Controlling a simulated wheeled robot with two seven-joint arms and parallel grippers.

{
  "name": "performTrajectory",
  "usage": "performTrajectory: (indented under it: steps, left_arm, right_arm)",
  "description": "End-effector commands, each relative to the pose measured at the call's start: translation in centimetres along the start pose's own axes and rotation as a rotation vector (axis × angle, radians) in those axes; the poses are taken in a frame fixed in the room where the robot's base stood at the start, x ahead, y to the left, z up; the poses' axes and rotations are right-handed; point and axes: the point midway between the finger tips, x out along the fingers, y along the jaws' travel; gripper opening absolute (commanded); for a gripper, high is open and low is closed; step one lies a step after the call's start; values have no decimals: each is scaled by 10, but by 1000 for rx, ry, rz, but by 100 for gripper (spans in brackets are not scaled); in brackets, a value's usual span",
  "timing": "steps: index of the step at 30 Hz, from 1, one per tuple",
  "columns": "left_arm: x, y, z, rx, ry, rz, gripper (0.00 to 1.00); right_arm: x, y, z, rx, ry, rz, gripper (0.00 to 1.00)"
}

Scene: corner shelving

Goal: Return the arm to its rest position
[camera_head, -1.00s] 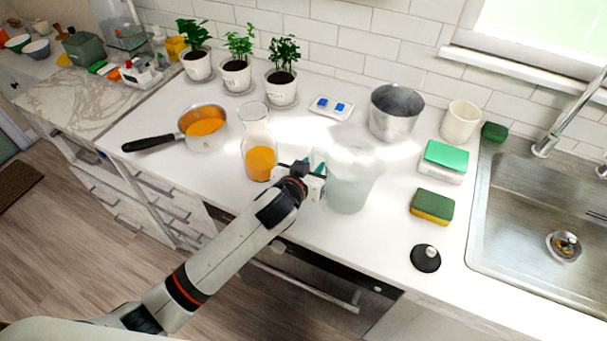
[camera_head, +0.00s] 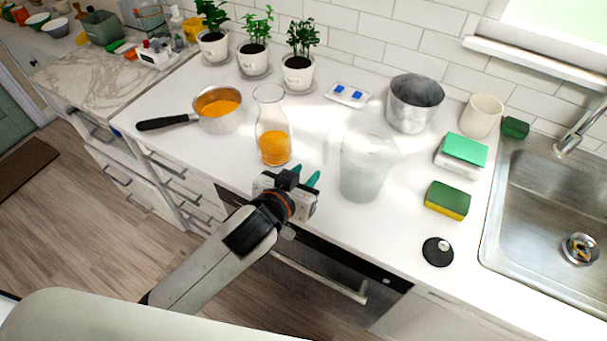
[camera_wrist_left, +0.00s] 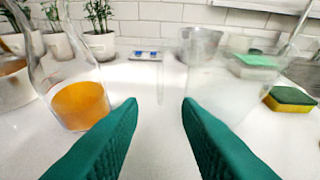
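My left gripper (camera_head: 305,176) is at the front edge of the white counter, with its two green fingertips apart and nothing between them. In the left wrist view the green fingers (camera_wrist_left: 160,112) are spread, with bare counter between them. A glass carafe with orange liquid (camera_head: 274,148) stands upright just behind and left of the gripper. A frosted translucent pitcher (camera_head: 364,172) stands upright to the right of the fingers, apart from them. My right gripper is not in any view.
A saucepan (camera_head: 218,112) with orange contents stands at left. A metal pot (camera_head: 413,104), a cream cup (camera_head: 481,116), sponges (camera_head: 447,200) and a black lid (camera_head: 437,251) are to the right, before the sink (camera_head: 545,220). Potted plants (camera_head: 298,73) line the wall.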

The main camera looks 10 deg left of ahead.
Motion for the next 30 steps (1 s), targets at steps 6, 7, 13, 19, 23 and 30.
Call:
performTrajectory:
  steps: [6,7,13,19,23,30]
  left_arm:
    - [0,0,0,0,0,0,31]
    - [0,0,0,0,0,0,31]
    - [-14,15,-28,-18,112,49,31]
    - [-66,47,-102,-31,426,128,31]
    - [-101,58,-137,-29,589,140,31]
    - [-162,68,-184,-28,834,125,31]
  right_arm:
    - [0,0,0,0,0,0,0]
    - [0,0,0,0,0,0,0]
    - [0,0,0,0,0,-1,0]
    - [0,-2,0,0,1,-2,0]
    - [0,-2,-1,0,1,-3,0]
    - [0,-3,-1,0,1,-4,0]
